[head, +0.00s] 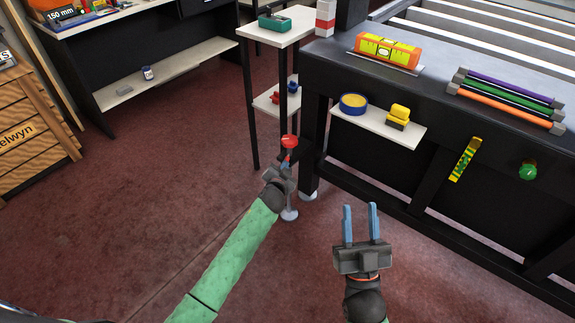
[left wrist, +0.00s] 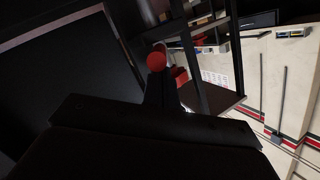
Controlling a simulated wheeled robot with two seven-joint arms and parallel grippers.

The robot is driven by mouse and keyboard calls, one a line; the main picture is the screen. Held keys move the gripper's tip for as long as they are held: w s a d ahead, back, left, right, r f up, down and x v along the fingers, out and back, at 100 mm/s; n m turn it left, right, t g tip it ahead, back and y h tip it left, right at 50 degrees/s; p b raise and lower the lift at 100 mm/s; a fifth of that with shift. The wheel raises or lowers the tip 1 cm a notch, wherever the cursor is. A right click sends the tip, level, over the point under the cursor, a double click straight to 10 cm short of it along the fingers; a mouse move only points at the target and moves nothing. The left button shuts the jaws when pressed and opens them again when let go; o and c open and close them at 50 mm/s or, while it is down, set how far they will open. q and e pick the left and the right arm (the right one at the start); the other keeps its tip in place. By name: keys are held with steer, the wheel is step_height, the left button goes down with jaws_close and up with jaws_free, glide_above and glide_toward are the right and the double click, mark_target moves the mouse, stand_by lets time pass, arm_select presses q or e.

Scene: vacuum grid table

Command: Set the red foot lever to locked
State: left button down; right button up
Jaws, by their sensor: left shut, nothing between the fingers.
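The red foot lever's round knob (head: 289,142) shows beside the near leg of the dark vacuum table. In the left wrist view the red knob (left wrist: 156,60) appears just beyond the dark shut fingers. My left gripper (head: 287,160) is shut and empty, right below the knob in the head view. I cannot tell whether the fingers touch the lever. The lever's arm and pivot are mostly hidden by the gripper. My right gripper (head: 360,212) is open and empty, over the floor in front of the table.
The vacuum table (head: 440,85) fills the right side. A white side shelf (head: 365,118) on it holds a blue-rimmed roll (head: 353,103) and a yellow block (head: 398,113). A white-topped stand (head: 285,32) is behind the lever. A wooden crate (head: 30,130) stands left. The carpet (head: 140,200) between is clear.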

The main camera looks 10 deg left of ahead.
arm_select(q)
steer(key=shift+a+r+h+p, duration=0.1)
steer(key=shift+a+h+p, duration=0.25)
steer(key=shift+p, duration=0.2)
steer(key=shift+a+m+h+p, duration=0.2)
steer(key=shift+m+h+p, duration=0.25)
steer(key=shift+m+p, duration=0.2)
arm_select(e)
step_height(320, 180, down, 27)
steer(key=w+a+g+h, duration=0.1)
steer(key=a+g+h, duration=0.1)
steer(key=g, duration=0.8)
arm_select(q)
steer(key=h+p, duration=0.1)
steer(key=a+m+h+p, duration=0.1)
steer(key=p, duration=0.1)
steer(key=shift+w+a, duration=0.15)
steer(key=shift+a, duration=0.15)
arm_select(e)
steer(key=s+d+f+g+h, duration=0.1)
steer(key=s+f+g, duration=0.3)
steer(key=s+f, duration=0.3)
steer(key=s+f+g+h, duration=0.1)
steer(key=s+f+g, duration=0.3)
steer(key=f, duration=0.9)
steer(key=s, duration=0.2)
steer(key=shift+s+d+f+m, duration=0.3)
steer(key=shift+s+d, duration=0.05)
steer(key=shift+d, duration=0.05)
